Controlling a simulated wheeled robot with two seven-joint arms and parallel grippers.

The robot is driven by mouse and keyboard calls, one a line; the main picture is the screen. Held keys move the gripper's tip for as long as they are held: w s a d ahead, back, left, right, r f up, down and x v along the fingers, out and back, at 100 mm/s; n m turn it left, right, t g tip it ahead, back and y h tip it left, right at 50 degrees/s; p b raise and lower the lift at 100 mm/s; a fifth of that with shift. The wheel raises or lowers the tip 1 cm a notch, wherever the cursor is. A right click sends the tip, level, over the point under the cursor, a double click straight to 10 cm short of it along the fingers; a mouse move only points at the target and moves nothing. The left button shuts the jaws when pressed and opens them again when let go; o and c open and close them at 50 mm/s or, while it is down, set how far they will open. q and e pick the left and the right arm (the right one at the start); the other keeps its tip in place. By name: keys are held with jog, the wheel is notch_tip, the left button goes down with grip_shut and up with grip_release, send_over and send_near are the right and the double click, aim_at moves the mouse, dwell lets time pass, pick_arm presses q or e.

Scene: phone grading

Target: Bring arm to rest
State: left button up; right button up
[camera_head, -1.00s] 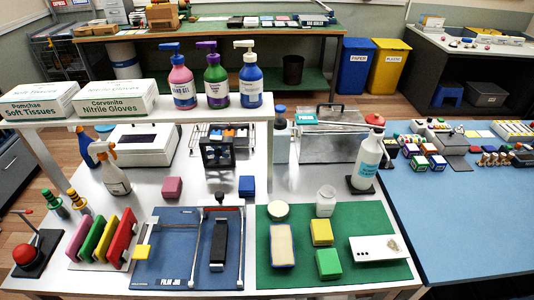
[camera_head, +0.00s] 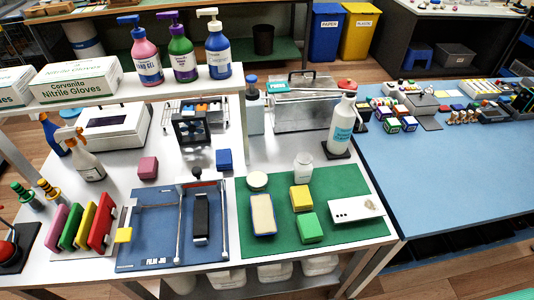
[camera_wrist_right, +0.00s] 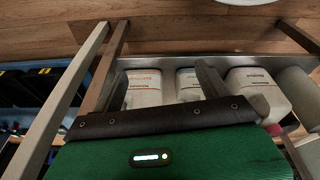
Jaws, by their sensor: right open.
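My right gripper (camera_wrist_right: 165,80) shows in the right wrist view, its two dark fingers apart with nothing between them. It hangs low, pointing toward the lower shelf under the work table (camera_head: 325,253), with white containers (camera_wrist_right: 143,88) beyond the fingers. My left gripper is in neither current view.
The table holds a blue mat (camera_head: 165,255), a green mat (camera_head: 345,235), a white bottle (camera_head: 341,125) and several small items. A blue table (camera_head: 465,180) stands at the right. Table legs (camera_wrist_right: 70,90) stand near the right gripper.

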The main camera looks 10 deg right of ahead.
jog(key=s+d+f, duration=0.2)
jog(key=s+f, duration=0.8)
jog(key=f, duration=0.1)
jog(key=s+d+f+g, duration=0.1)
jog(key=s+f, duration=0.9)
jog(key=f, duration=0.1)
jog(key=shift+d+f, duration=0.2)
jog(key=shift+d, duration=0.15)
jog(key=shift+s, duration=0.1)
